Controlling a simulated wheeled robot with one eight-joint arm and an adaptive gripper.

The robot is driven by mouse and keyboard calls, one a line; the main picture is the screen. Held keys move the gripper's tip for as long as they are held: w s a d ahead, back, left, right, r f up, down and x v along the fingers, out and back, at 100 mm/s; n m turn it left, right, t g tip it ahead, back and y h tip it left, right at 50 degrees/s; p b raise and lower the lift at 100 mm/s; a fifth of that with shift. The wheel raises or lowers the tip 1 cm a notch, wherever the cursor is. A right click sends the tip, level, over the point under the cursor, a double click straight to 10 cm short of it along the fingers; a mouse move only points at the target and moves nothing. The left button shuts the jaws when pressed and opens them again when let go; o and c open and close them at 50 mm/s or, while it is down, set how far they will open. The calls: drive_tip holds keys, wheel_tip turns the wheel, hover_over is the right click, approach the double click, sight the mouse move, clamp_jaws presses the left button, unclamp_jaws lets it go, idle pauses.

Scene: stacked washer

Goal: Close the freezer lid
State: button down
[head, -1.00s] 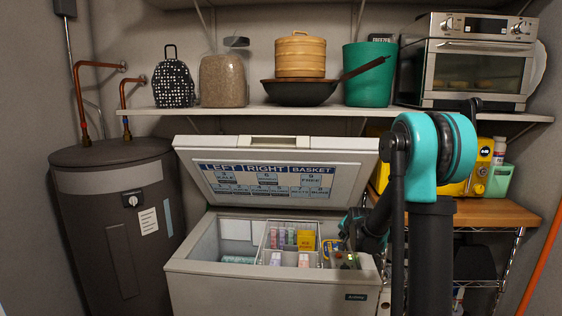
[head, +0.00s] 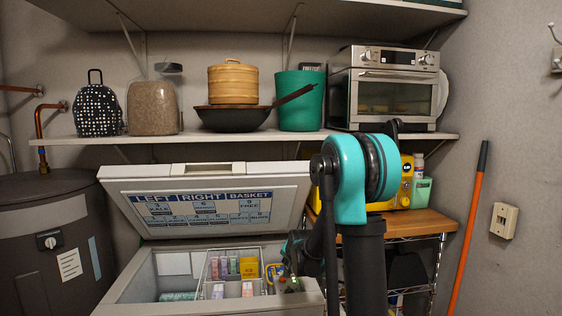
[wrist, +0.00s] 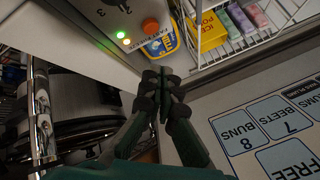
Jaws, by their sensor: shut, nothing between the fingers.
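The chest freezer (head: 133,290) stands at the lower left of the head view, with its top open. Its white lid (head: 285,182) is raised and tilted back, with blue and white labels on the inner face. The lid's labelled inner face (wrist: 215,112) also fills the lower right of the wrist view. My gripper (wrist: 163,88) is shut and empty, close to the freezer's right rim and the lid's inner side; whether it touches either I cannot tell. In the head view my arm hides part of the freezer's right side.
Inside the freezer, a wire basket (head: 208,268) holds several small cartons and a yellow box (head: 248,268). A shelf (head: 90,140) with a pot and toaster oven (head: 392,92) runs above the lid. A wooden-topped rack (head: 425,222) stands right; a water heater (head: 40,250) stands left.

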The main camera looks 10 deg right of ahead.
drive_tip(key=s+d+n+g, duration=0.3)
drive_tip(key=s+n, duration=0.3)
drive_tip(key=s, duration=2.3)
drive_tip(key=n+t+h, duration=0.1)
drive_tip(key=t, duration=0.5)
approach(302, 162)
drive_tip(key=x, duration=0.3)
drive_tip(key=r+x, duration=0.1)
drive_tip(key=x, duration=0.2)
drive_tip(key=w+x, duration=0.1)
drive_tip(key=x, duration=0.1)
drive_tip(key=shift+w+d+r, duration=0.1)
drive_tip(key=shift+w+r, duration=0.1)
drive_tip(key=shift+w, duration=0.2)
drive_tip(key=shift+s, duration=0.1)
